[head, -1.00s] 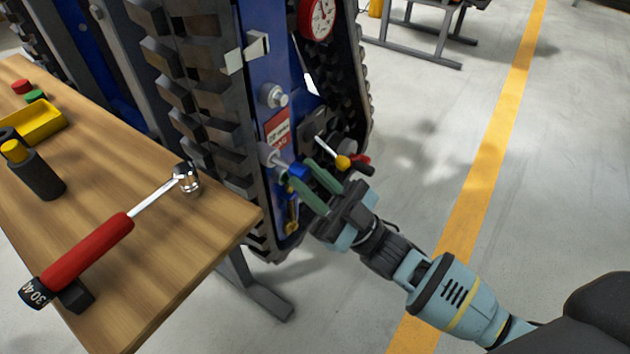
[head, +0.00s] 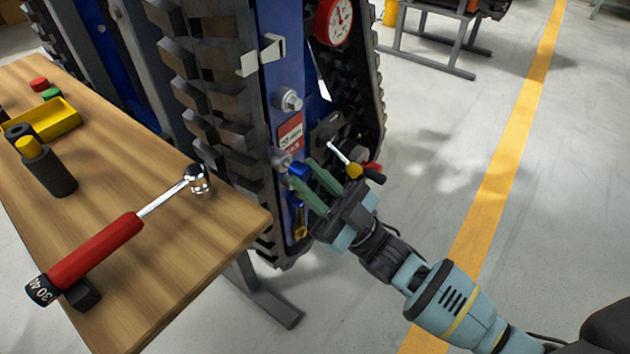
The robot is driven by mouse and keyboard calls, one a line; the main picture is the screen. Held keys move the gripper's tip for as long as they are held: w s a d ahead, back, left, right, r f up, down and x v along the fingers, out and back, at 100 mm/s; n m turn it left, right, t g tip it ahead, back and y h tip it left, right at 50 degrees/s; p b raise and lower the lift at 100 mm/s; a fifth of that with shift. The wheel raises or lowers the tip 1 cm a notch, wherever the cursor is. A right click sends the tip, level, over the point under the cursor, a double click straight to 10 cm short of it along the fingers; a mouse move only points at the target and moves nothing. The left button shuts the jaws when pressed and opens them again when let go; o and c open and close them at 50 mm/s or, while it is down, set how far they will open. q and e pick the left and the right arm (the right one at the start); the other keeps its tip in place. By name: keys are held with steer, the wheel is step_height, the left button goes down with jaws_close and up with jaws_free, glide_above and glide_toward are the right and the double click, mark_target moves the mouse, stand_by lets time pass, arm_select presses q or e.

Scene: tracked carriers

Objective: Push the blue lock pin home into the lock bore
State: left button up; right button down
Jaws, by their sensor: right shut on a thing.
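The blue lock pin (head: 299,170) is between the green fingers of my right gripper (head: 302,172), which is shut on it at the side of the blue carrier frame (head: 284,72). Its blue head sits close to a grey round boss (head: 280,158) on the frame, seemingly where the lock bore is. The bore opening is hidden, and I cannot tell how deep the pin is or whether its head touches the boss. My left gripper is not in view.
Rubber tracks (head: 205,95) flank the frame. A wooden bench (head: 150,270) at left holds a red-handled torque wrench (head: 100,250) and a yellow tray (head: 62,118).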

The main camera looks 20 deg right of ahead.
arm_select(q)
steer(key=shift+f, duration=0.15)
arm_select(e)
steer(key=shift+w+a, duration=0.25)
steer(key=shift+w, duration=0.05)
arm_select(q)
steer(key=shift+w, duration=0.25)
arm_select(e)
steer(key=shift+w+a, duration=0.2)
steer(key=c, duration=1.1)
jaws_free()
steer(key=shift+c, duration=0.2)
arm_select(q)
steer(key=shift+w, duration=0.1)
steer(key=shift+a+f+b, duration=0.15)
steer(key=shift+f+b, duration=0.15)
steer(key=shift+b, duration=0.2)
arm_select(e)
steer(key=v, duration=0.7)
steer(key=shift+d+f, duration=0.25)
steer(key=shift+f, duration=0.05)
steer(key=shift+s, duration=0.1)
